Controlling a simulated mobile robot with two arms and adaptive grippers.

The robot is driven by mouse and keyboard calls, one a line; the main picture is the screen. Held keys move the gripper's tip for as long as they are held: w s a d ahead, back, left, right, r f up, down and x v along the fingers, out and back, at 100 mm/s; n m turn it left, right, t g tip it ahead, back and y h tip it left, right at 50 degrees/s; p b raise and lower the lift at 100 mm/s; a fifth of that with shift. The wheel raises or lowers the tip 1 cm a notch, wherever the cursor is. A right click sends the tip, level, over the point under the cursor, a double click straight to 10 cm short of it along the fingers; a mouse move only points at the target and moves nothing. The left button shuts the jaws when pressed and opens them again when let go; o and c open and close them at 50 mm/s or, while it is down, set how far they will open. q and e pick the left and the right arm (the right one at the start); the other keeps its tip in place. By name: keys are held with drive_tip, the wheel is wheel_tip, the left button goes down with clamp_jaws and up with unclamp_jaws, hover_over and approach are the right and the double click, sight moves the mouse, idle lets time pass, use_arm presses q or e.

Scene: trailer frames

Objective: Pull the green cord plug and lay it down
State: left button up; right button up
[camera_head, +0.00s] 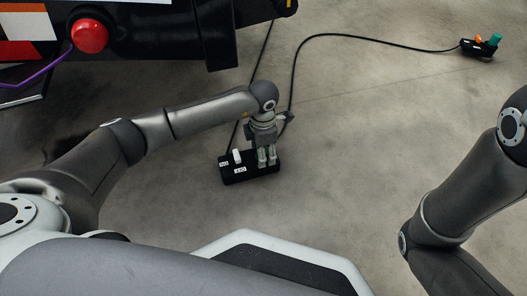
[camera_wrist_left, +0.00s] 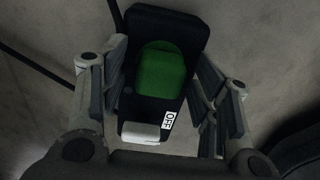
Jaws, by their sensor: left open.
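A black socket box (camera_head: 233,177) lies on the concrete floor below my left gripper (camera_head: 267,159), with white labels on its side. In the left wrist view the box (camera_wrist_left: 170,20) carries a green plug (camera_wrist_left: 162,75), a white part (camera_wrist_left: 140,132) and a label reading OFF. My left gripper (camera_wrist_left: 166,93) is open, with its fingers apart on either side of the green plug; I cannot tell whether they touch it. In the head view the gripper mostly hides the plug. My right arm shows at the right, but its gripper is out of view.
Black cords (camera_head: 292,75) run from the box area across the floor. A second small black box (camera_head: 478,50) with green and orange parts lies at the upper right. Dark equipment with a red knob (camera_head: 90,36) stands at the upper left. The middle floor is clear.

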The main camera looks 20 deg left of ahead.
idle(0.3)
use_arm(q)
clamp_jaws()
drive_tip(key=shift+r, duration=0.15)
drive_tip(key=shift+r+p, duration=2.9)
drive_tip(key=shift+r, duration=0.1)
